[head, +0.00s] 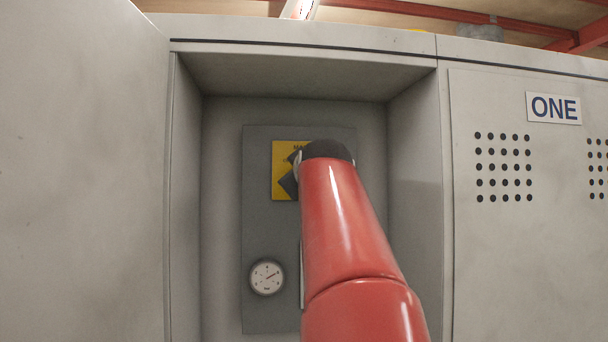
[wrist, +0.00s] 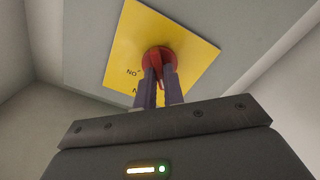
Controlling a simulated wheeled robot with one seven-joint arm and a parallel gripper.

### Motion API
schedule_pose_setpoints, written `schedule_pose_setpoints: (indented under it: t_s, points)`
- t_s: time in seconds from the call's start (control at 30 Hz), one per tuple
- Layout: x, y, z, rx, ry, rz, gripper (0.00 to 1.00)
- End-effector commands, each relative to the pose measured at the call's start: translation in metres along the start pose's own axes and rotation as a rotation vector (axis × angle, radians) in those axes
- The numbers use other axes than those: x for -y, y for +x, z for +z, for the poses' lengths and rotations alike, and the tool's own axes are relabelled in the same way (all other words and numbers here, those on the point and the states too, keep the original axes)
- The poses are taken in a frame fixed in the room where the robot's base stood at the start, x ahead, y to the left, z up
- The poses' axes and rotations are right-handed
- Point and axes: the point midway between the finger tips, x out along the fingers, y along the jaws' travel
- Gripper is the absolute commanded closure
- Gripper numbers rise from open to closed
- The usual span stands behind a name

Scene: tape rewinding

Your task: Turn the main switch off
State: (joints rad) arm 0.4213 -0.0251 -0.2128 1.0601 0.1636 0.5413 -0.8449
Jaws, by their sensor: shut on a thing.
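The main switch is a red round knob (wrist: 157,54) with a narrow red handle, on a yellow plate (wrist: 192,50) in the wrist view. My gripper (wrist: 161,80) is at the knob, its two dark fingers closed on either side of the handle. In the head view the yellow plate (head: 280,187) shows on the grey panel inside the cabinet recess. My gripper (head: 288,182) covers much of the plate there, and the knob is hidden. Some letters show on the plate, but the knob's exact setting cannot be read.
A round dial gauge (head: 266,277) is on the grey panel (head: 256,222), below the plate. The recess has side walls and a top lip. A grey door (head: 80,170) is at left. A cabinet with a "ONE" label (head: 553,108) is at right.

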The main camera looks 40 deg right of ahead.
Motion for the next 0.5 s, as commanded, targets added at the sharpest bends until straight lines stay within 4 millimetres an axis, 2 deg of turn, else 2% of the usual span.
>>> schedule_pose_setpoints:
  t_s: [0.47,0.5]
  points:
    - [0.0008,0.0004,0.0011,0.003,-0.017,-0.002,1.0]
    - [0.0008,0.0004,0.0011,0.003,-0.017,-0.002,0.87]
